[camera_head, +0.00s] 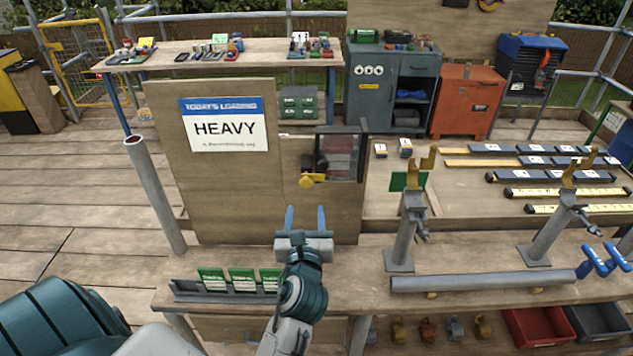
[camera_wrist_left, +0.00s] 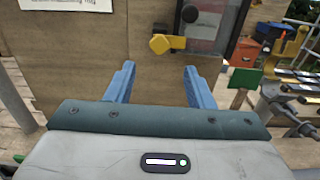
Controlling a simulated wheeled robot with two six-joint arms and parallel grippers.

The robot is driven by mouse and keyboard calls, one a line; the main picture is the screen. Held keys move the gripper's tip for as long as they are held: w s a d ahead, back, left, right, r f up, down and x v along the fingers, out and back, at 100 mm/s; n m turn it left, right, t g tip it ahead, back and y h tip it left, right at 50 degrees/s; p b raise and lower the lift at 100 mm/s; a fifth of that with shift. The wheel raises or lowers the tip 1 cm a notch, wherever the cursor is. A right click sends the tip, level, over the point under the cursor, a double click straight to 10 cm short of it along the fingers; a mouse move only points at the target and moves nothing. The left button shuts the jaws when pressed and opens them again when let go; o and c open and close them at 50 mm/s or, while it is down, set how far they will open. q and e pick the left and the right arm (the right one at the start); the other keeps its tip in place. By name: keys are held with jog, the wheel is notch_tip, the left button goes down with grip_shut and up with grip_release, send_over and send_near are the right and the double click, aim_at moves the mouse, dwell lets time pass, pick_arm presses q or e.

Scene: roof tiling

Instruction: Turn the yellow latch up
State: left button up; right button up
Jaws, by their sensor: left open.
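The yellow latch (camera_head: 312,179) is on the wooden board, at the lower left of a dark-framed clear window (camera_head: 340,158). Its round yellow end lies at the left and its bar runs sideways to the right. In the left wrist view the latch (camera_wrist_left: 167,43) also lies level, ahead of the fingers. My left gripper (camera_head: 305,218) has blue fingers, open and empty, below the latch and apart from it. The left wrist view shows both fingers (camera_wrist_left: 157,85) spread with bare board between them. My right gripper (camera_head: 606,262), with blue fingers, is at the far right edge.
The board (camera_head: 230,200) carries a "HEAVY" sign (camera_head: 224,125). A bench (camera_head: 340,285) in front holds green-labelled cards (camera_head: 241,280), a grey pipe (camera_head: 480,282) and metal stands with yellow tops (camera_head: 405,235). The stands are right of the left gripper.

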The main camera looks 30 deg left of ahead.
aim_at(306, 184)
pick_arm(q)
jog(key=p+x, duration=0.2)
jog(key=x, duration=0.6)
jog(key=shift+w+a, duration=0.15)
jog(key=shift+w, duration=0.15)
jog(key=shift+w+a, duration=0.3)
jog(key=shift+w, duration=0.15)
jog(key=c, duration=1)
